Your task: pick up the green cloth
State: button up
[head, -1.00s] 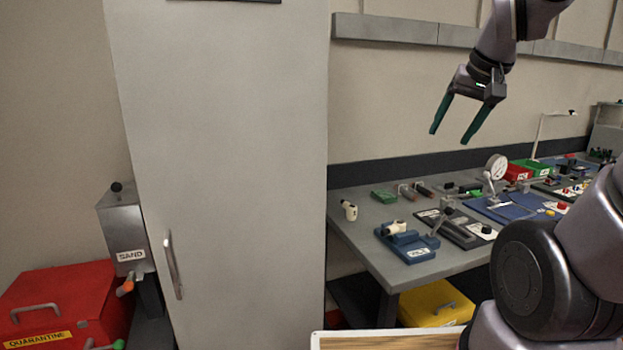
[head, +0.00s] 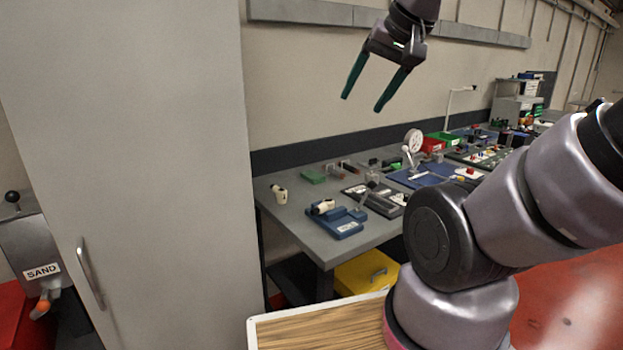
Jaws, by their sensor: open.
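A small flat green item (head: 313,176) lies at the back left of the grey workbench (head: 283,224). It may be the folded green cloth, but it is too small to tell for sure. My gripper (head: 362,103) is open and empty, with its two green fingers pointing down. It hangs high in front of the wall, well above the bench and apart from everything on it.
A tall grey cabinet (head: 130,130) stands at the left of the bench. A yellow box (head: 366,272) sits below.

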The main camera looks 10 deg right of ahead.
aim_at(313, 177)
jog(key=i+l+u, duration=0.25)
jog(key=l, duration=0.3)
jog(key=i+l+u, duration=0.25)
jog(key=l, duration=0.35)
jog(key=l+u, duration=0.3)
jog(key=l, duration=0.25)
jog(key=l+u, duration=0.25)
jog(key=l, duration=0.4)
jog(key=i, duration=0.05)
